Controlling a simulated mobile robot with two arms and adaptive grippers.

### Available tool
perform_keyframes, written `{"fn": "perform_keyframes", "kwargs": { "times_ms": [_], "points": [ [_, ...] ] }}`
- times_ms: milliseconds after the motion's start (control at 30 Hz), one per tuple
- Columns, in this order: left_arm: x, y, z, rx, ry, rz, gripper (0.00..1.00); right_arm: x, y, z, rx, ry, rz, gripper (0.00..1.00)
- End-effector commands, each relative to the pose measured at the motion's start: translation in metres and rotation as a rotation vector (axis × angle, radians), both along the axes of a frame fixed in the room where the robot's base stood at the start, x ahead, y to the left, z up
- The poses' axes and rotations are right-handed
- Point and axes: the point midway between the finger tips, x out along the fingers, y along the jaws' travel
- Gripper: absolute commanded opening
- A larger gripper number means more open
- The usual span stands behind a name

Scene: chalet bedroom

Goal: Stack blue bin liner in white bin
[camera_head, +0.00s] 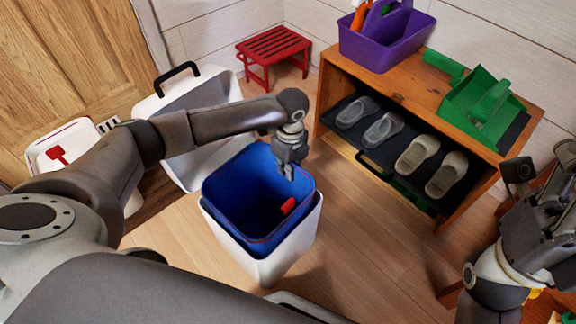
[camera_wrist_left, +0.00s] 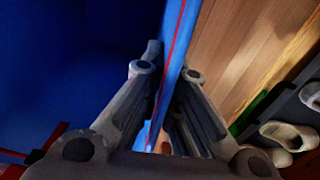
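The blue bin liner (camera_head: 239,190) sits inside the white bin (camera_head: 236,244), with its rim standing above the bin's rim. A small red piece shows on its inner wall. My left gripper (camera_head: 289,170) is at the liner's far right rim, pointing down. In the left wrist view, the gripper's fingers (camera_wrist_left: 168,75) lie on either side of the liner's wall (camera_wrist_left: 177,40), close against it, shut on it. The liner's bottom is hidden in the bin. My right gripper (camera_head: 532,225) is at the right edge, away from the bin; its fingers are unclear.
A wooden shelf (camera_head: 404,92) with several shoes stands to the right, carrying a purple caddy (camera_head: 378,48) and a green dustpan (camera_head: 482,108). A white container with black handle (camera_head: 176,88) stands behind the bin. A red stool (camera_head: 272,46) is at the back. Floor right of the bin is clear.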

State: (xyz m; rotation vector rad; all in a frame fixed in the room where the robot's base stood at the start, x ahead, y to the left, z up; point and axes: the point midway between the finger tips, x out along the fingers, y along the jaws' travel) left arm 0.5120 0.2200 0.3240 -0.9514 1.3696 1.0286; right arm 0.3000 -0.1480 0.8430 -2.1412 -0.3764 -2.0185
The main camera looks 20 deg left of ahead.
Motion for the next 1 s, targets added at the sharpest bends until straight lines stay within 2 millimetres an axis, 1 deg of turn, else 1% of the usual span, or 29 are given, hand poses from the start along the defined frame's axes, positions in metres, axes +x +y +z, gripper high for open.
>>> {"fn": "perform_keyframes", "kwargs": {
  "times_ms": [33,200,600,733,800,833,867,1000],
  "points": [
    [0.0,0.0,0.0,0.0,-0.001,0.0,0.04,0.001,0.0,-0.002,0.0,0.007,0.001,0.57],
    [0.0,0.0,0.0,0.0,-0.001,0.0,0.26,0.002,0.001,-0.003,-0.002,0.011,0.0,0.57],
    [0.0,0.0,-0.001,0.0,0.0,0.0,0.27,0.001,0.0,-0.002,-0.003,0.006,0.0,0.57],
    [0.0,0.0,0.003,-0.002,-0.002,-0.001,0.27,0.001,0.0,-0.005,-0.003,0.005,0.0,0.57],
    [0.001,0.0,0.009,-0.001,-0.002,-0.001,0.27,0.001,0.001,-0.008,-0.005,0.005,0.0,0.57],
    [0.001,0.0,0.013,-0.001,-0.003,0.0,0.27,0.0,0.001,-0.003,-0.005,-0.01,-0.001,0.57],
    [0.001,0.0,0.021,-0.001,-0.002,0.001,0.27,-0.001,0.001,0.006,-0.006,-0.018,-0.002,0.57],
    [0.002,-0.001,0.047,-0.001,-0.002,0.001,0.27,0.0,-0.001,0.0,-0.002,0.039,0.002,0.57]
  ]
}}
